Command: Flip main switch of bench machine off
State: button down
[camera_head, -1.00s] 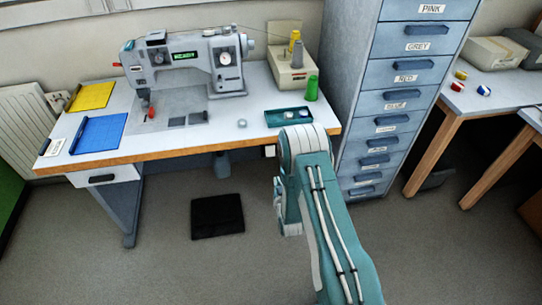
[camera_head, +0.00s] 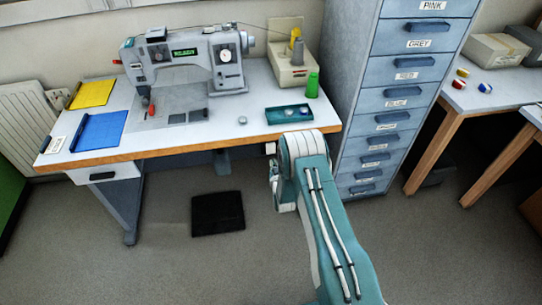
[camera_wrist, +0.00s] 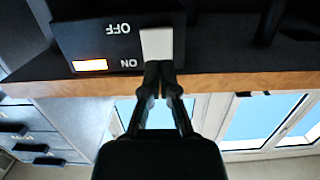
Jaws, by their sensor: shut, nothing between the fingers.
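The sewing machine (camera_head: 222,60) stands on the bench with its small green display lit. Its dark switch box (camera_wrist: 110,42) shows upside down in the wrist view, under the wooden bench edge. It carries a pale switch piece (camera_wrist: 156,43), the words OFF and ON, and a glowing orange lamp (camera_wrist: 90,65) beside ON. My gripper (camera_wrist: 160,68) is shut and empty, its fingertips at the ON end of the pale piece; whether they touch it I cannot tell.
The bench (camera_head: 180,150) has its wooden front edge close to my arm. A tall drawer cabinet (camera_head: 395,100) stands just to the right. A teal tray (camera_head: 289,113) and green spool (camera_head: 312,86) are on the bench. A black pedal (camera_head: 217,213) lies on the floor.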

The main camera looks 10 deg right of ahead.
aim_at(270, 152)
jog(key=shift+w+f, duration=0.2)
jog(key=shift+w, duration=1.1)
jog(key=shift+w+f, duration=0.15)
jog(key=shift+w, duration=1.15)
jog(key=shift+w+f, duration=0.1)
jog(key=shift+w, duration=0.1)
